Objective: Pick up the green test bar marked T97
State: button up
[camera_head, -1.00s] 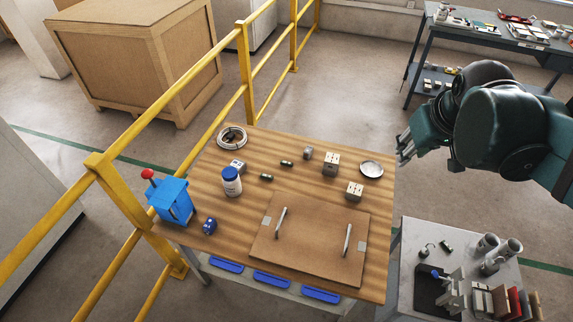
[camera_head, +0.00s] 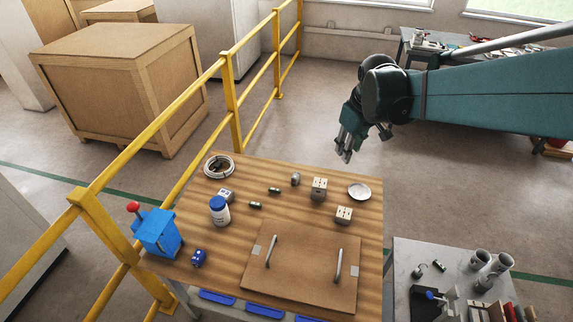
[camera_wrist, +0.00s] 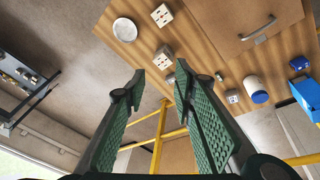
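Two small dark-green bars lie on the wooden table: a farther one (camera_head: 274,190) and a nearer one (camera_head: 255,205). A third small dark bar (camera_head: 439,266) lies on the grey side table at right. No marking is legible, so I cannot tell which is T97. My gripper (camera_head: 346,148) hangs above and beyond the table's far right edge, apart from the bars. In the wrist view its green-padded fingers (camera_wrist: 159,78) are spread wide, with nothing held between them.
The wooden table (camera_head: 335,220) bears dotted blocks (camera_head: 319,189), a round metal dish (camera_head: 359,192), a white bottle with blue cap (camera_head: 220,211), a coil (camera_head: 219,166) and a handled board (camera_head: 300,285). A blue device (camera_head: 158,233) and yellow railing (camera_head: 232,95) stand at left.

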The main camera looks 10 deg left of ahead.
jog(key=w+a+f+n+g, duration=0.1)
jog(key=w+a+f+n, duration=0.1)
jog(key=w+a+f, duration=0.35)
jog(key=w+a+f+n+g, duration=0.1)
jog(key=w+a+f+n, duration=0.15)
jog(key=a+f, duration=0.45)
jog(key=n+g+h, duration=0.1)
jog(key=n, duration=0.3)
send_over(275, 189)
jog(key=f, duration=1.8)
jog(key=shift+s+d, duration=0.2)
jog(key=shift+d, duration=0.05)
jog(key=shift+f, duration=0.15)
jog(key=shift+f, duration=1.15)
jog(key=shift+f, duration=0.15)
jog(key=shift+w+a+f+b, duration=0.1)
jog(key=shift+f+b, duration=0.2)
jog(key=shift+f, duration=0.95)
jog(key=shift+a+f+b, duration=0.1)
jog(key=shift+f+b, duration=0.15)
jog(key=shift+f, duration=0.95)
